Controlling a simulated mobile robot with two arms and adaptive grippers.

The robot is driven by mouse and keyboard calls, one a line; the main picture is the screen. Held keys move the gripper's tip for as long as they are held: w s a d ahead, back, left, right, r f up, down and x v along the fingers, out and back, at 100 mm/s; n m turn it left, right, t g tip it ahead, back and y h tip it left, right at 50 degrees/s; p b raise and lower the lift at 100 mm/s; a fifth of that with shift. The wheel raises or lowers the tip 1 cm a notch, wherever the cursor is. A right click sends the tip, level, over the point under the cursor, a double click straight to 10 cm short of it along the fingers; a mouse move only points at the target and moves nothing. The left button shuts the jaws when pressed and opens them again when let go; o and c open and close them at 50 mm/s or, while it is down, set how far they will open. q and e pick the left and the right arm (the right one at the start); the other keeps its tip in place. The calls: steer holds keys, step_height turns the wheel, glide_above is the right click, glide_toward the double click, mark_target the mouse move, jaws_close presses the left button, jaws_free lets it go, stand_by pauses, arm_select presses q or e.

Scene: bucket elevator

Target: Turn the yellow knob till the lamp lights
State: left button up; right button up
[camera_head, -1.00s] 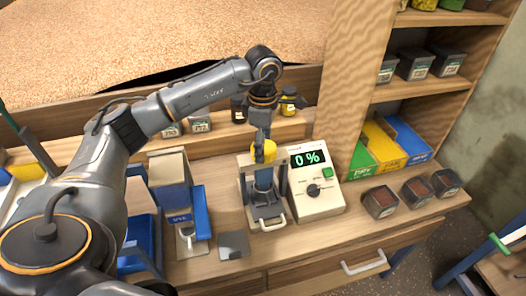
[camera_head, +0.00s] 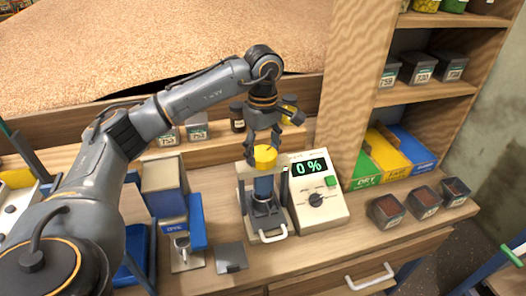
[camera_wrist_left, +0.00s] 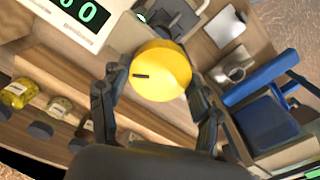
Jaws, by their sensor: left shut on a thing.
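The yellow knob (camera_head: 264,157) sits on top of a small press-like device (camera_head: 263,192) with a blue cylinder, on the bench. My left gripper (camera_head: 262,145) reaches down to the knob from above. In the left wrist view its two fingers (camera_wrist_left: 160,88) stand on opposite sides of the round yellow knob (camera_wrist_left: 160,70), shut on it; a dark slot shows on the knob's top. My right gripper is not in view.
Left of the device stands a box-shaped unit with blue parts (camera_head: 166,190), with a grey plate (camera_head: 231,257) in front. Dark jars stand behind on a ledge. Green, yellow and blue bins (camera_head: 385,160) and several dark containers (camera_head: 386,211) are to the right.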

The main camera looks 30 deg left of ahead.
mark_target(263, 153)
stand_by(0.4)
arm_select(q)
steer(key=o, duration=1.1)
steer(key=shift+o, duration=0.2)
step_height(263, 153, up, 12)
steer(key=shift+f, duration=0.1)
